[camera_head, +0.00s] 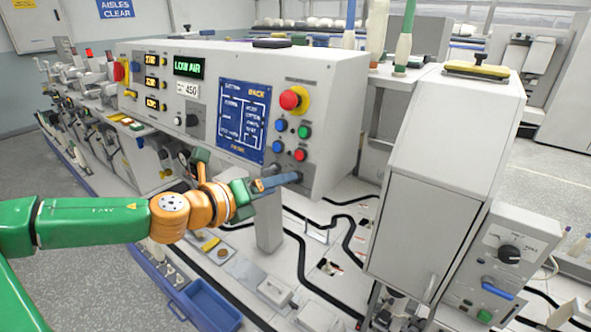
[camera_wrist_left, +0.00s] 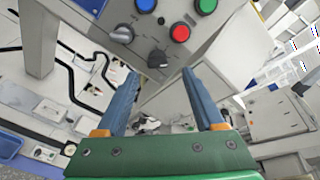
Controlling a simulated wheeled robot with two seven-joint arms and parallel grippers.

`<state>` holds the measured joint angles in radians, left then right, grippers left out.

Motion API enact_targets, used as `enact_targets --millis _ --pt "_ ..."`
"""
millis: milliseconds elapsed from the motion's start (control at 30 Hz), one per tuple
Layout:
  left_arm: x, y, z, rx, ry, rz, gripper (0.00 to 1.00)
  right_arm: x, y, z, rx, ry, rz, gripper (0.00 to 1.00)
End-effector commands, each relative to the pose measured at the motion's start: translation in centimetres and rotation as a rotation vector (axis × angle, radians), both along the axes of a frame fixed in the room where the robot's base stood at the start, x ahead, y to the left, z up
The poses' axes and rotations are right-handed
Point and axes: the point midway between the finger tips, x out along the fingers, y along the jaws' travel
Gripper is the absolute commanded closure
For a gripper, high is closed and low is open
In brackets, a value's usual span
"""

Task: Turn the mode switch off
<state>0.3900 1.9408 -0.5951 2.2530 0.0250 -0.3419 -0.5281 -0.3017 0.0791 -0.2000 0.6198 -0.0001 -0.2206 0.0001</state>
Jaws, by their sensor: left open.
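A grey control box (camera_head: 325,75) carries coloured push buttons on its front. In the left wrist view, a black rotary knob (camera_wrist_left: 157,59) sits low on its panel, below a red button (camera_wrist_left: 180,33); a grey knob (camera_wrist_left: 122,34) is to its left. I cannot read which is labelled mode switch. My left gripper (camera_head: 288,181) is at the box's lower right corner, and hides the black knob in the head view. In the wrist view, its two blue fingers (camera_wrist_left: 161,76) are open and empty, with the black knob ahead between their tips. My right gripper is not in view.
A red emergency stop (camera_head: 290,99) and a blue screen (camera_head: 243,117) are on the box's front. A grey post (camera_head: 268,222) stands below my gripper. A tall grey cabinet (camera_head: 430,180) is to the right, with another black knob (camera_head: 509,254) beside it.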

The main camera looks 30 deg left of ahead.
Motion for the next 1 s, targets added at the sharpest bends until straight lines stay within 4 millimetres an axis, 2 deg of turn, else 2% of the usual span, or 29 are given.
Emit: enact_targets --millis 33,100,200,500,867,900,1000 --pt "0.7 -0.2 0.3 -0.006 0.004 -0.002 0.3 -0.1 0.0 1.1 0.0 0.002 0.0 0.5" --pt "1.6 -0.1 -0.1 -0.01 0.005 0.004 0.3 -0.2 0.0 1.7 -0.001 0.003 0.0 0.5" --pt "2.2 -0.1 -1.0 0.002 0.006 0.005 0.3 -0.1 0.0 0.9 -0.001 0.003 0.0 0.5" --pt "3.7 -0.3 -1.2 0.001 0.003 0.004 0.3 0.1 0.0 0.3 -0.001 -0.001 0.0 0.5" --pt "3.9 -0.3 -1.1 -0.002 0.0 0.007 0.3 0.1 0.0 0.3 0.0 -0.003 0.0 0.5" --pt "3.9 -0.3 -1.1 -0.002 0.001 0.006 0.33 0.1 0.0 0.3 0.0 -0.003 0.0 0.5" --pt "3.9 -0.3 -1.1 -0.002 0.001 0.006 0.6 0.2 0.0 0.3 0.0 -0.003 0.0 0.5"
